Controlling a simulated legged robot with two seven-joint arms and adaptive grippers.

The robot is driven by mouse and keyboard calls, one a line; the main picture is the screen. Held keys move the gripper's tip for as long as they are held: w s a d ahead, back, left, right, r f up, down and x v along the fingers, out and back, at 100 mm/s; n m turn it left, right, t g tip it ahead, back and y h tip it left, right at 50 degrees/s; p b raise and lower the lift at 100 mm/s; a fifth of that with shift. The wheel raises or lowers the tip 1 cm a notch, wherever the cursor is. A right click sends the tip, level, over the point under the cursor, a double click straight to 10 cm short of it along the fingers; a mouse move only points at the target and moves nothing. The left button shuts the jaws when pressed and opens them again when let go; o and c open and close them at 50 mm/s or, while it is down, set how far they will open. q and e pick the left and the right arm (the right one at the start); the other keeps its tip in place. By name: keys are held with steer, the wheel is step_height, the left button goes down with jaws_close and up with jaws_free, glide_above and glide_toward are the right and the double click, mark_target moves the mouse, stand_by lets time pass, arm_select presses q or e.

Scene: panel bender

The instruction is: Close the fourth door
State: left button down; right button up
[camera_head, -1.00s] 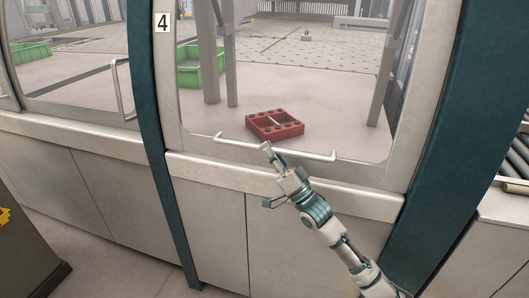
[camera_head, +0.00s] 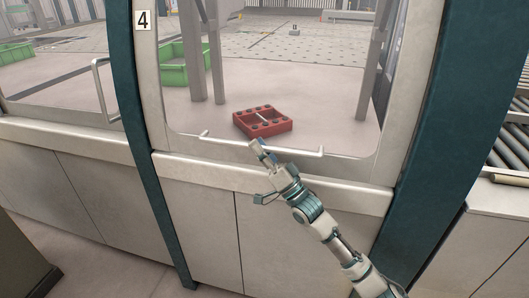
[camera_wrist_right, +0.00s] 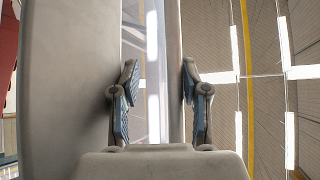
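The fourth door (camera_head: 172,142) is a pale-framed clear panel beside a "4" label (camera_head: 143,20). Its lower edge sits just above the pale ledge, and the pane covers the opening in view. A white horizontal bar handle (camera_head: 305,151) runs along its lower edge. My right gripper (camera_head: 257,147) is at the middle of this handle, its fingers pointing at the door. In the right wrist view, the fingers (camera_wrist_right: 158,100) stand apart, with a grey strip and a bright strip between them. I cannot tell whether they touch the handle. My left gripper is not in view.
Behind the pane, a red block with round holes (camera_head: 263,121) lies on the floor near grey posts, with a green crate (camera_head: 185,68) farther back. Dark teal pillars (camera_head: 150,150) flank the door. Another door handle (camera_head: 105,90) is at left, and a roller conveyor (camera_head: 510,150) at right.

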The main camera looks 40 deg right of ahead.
steer(key=v, duration=1.2)
steer(key=shift+w+f, duration=0.1)
steer(key=shift+w, duration=0.05)
steer(key=shift+d, duration=0.1)
